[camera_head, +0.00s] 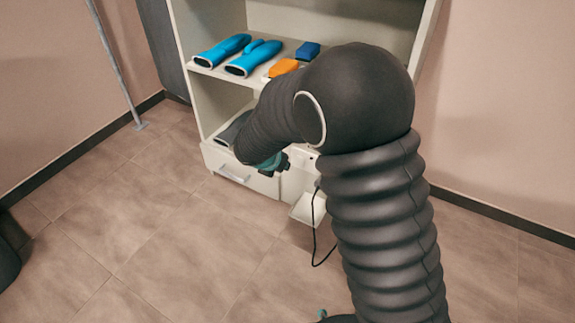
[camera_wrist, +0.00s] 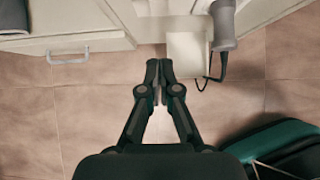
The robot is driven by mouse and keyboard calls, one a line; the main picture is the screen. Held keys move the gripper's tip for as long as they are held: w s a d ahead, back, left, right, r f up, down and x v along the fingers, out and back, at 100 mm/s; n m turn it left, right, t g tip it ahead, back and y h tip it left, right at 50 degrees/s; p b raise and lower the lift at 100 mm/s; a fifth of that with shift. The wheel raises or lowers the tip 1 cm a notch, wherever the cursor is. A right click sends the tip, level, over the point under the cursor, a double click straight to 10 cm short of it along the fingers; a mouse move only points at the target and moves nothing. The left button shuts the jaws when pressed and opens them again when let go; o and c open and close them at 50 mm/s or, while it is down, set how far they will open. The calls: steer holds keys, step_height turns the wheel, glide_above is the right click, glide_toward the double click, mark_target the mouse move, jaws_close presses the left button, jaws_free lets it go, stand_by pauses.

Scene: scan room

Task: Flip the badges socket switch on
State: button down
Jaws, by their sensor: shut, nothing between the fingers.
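My gripper (camera_wrist: 159,68) is shut and empty, with its fingertips together in the wrist view, pointing at the lower front of a white cabinet. In the head view my gripper (camera_head: 284,160) is partly hidden by my arm, close to the cabinet front. A pale panel with small fittings (camera_wrist: 150,8) is cut off by the top edge of the wrist view, above the fingertips; it may be the socket. I cannot make out a badges label, the switch or its position. The fingertips appear apart from the panel.
The white cabinet (camera_head: 208,118) holds blue gloves (camera_head: 221,50), an orange item (camera_head: 283,68) and a blue block (camera_head: 307,50). A white ledge (camera_wrist: 187,58) and a grey cylindrical device (camera_wrist: 224,25) with a black cable (camera_head: 316,240) are near my gripper.

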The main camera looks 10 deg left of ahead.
steer(key=shift+v, duration=1.1)
steer(key=s+d+r+m+g, duration=0.1)
steer(key=s+d+r+m, duration=0.3)
steer(key=d+r+m, duration=0.45)
steer(key=s+d+r+m+g, duration=0.1)
steer(key=s+d+r+m, duration=0.4)
steer(key=d, duration=0.6)
steer(key=s+d+r+m+y, duration=0.1)
steer(key=s+d+m, duration=0.3)
steer(key=s+m, duration=0.5)
steer(key=s+d+r+m+y, duration=0.1)
steer(key=s+d+r+m, duration=0.2)
steer(key=s+m, duration=0.6)
steer(key=shift+s+d+r+t+y, duration=0.3)
steer(key=shift+s+d+r+y, duration=0.15)
steer(key=shift+r, duration=0.35)
